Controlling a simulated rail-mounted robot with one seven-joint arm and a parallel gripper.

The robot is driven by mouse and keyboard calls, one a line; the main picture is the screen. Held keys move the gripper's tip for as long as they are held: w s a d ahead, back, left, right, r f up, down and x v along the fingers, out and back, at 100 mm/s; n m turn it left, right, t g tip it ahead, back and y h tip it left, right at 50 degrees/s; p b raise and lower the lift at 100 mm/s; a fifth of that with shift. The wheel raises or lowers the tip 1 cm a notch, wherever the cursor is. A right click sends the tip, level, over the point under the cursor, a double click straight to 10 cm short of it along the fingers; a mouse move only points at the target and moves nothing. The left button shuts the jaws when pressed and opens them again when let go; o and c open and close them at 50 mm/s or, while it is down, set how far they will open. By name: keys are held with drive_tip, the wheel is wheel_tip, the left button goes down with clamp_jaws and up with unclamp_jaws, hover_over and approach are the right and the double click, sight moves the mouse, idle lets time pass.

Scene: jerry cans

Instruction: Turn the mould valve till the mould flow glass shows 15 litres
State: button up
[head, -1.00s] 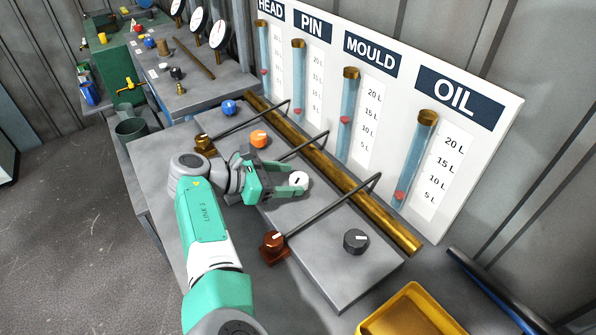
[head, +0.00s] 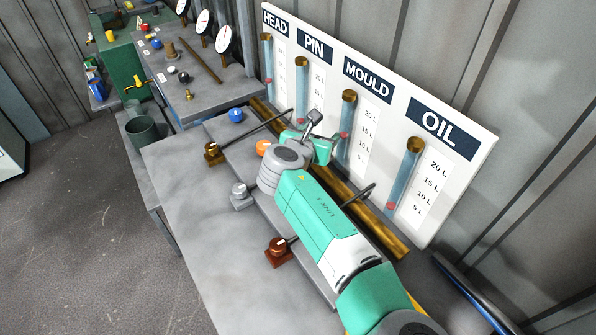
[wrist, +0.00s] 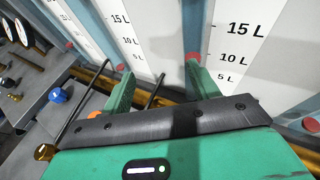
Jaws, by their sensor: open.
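The mould flow glass (head: 346,120) is the blue tube under the MOULD sign (head: 368,79). Its red float (wrist: 194,58) sits about level with the 10 L mark in the wrist view. My gripper (wrist: 157,88) is open and empty, facing the scale board, with its fingers apart in front of the pin scale and mould glass. In the head view my gripper (head: 306,138) is over the brass pipe, partly hidden by my wrist. No knob is labelled as the mould valve; the white and dark grey knobs are hidden behind my arm.
An orange knob (head: 263,148) and a blue knob (head: 236,115) show left of my arm. Brass (head: 213,153), grey (head: 241,196) and copper-coloured (head: 279,251) blocks stand along the bench. Thin dark rods and the brass pipe (head: 388,238) lie near my arm. The bench's front left is clear.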

drive_tip(key=s+f+n+y+p, duration=0.1)
drive_tip(key=s+f+n+y, duration=0.2)
drive_tip(key=s, duration=0.1)
drive_tip(key=s+f+n+y+p, duration=0.1)
drive_tip(key=s+f+n+y, duration=0.1)
drive_tip(key=s+n+y, duration=0.1)
drive_tip(key=s+a+f+n+y+p, duration=0.1)
drive_tip(key=s+f+n+y, duration=0.2)
drive_tip(key=s, duration=0.3)
drive_tip(key=shift+s+a+f+y, duration=0.1)
drive_tip(key=shift+s+f+y, duration=0.2)
drive_tip(key=shift+y, duration=0.4)
drive_tip(key=shift+s+a+f, duration=0.1)
drive_tip(key=shift+s+a, duration=0.05)
drive_tip(key=b+x, duration=0.2)
drive_tip(key=x, duration=0.5)
drive_tip(key=shift+a+f, duration=0.1)
drive_tip(key=shift+f, duration=0.1)
drive_tip(key=shift+w+a, duration=0.1)
drive_tip(key=shift+w, duration=0.3)
drive_tip(key=c, duration=1)
